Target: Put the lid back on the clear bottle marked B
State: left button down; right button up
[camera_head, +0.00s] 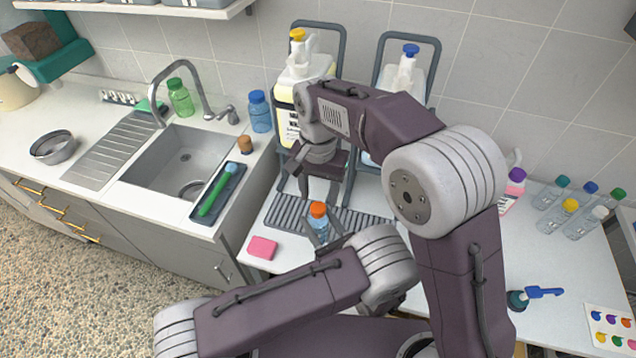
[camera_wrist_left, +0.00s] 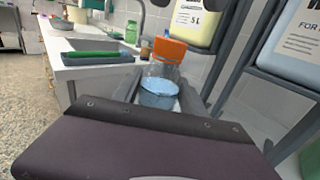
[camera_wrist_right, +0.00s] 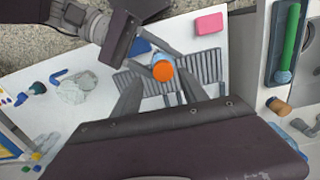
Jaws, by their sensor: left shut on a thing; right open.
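A clear bottle (camera_head: 320,228) with blue liquid stands upright at the front of the dark ribbed rack. It shows close up in the left wrist view (camera_wrist_left: 160,92). No letter B is readable on it. An orange lid (camera_head: 318,209) sits on its mouth, also seen in the left wrist view (camera_wrist_left: 170,48) and from above in the right wrist view (camera_wrist_right: 162,71). My left gripper (camera_head: 322,238) is shut on the bottle's body. My right gripper (camera_head: 319,190) is open and empty above the lid, fingers pointing down, apart from it.
The ribbed rack (camera_head: 365,221) lies on the white counter, with a pink sponge (camera_head: 262,247) to its left. Large jugs (camera_head: 287,105) stand in frames behind. Several clear bottles with coloured caps (camera_head: 553,215) stand at the right. The sink (camera_head: 178,165) is at the left.

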aim_at(318, 207)
jog(key=n, duration=0.3)
jog(key=shift+r+n, duration=0.2)
jog(key=shift+n, duration=0.1)
jog(key=n, duration=0.3)
jog(key=r+n, duration=0.1)
jog(key=n, duration=0.1)
jog(key=shift+n, duration=0.4)
jog(key=n, duration=0.3)
jog(key=shift+w+r, duration=0.1)
jog(key=shift+r, duration=0.3)
jog(key=shift+a+r+n, duration=0.1)
jog(key=shift+r+n, duration=0.15)
jog(key=shift+n, duration=0.45)
jog(key=shift+w+r, duration=0.2)
jog(key=shift+f, duration=0.1)
notch_tip(318, 207, down, 8)
jog(key=shift+r, duration=0.1)
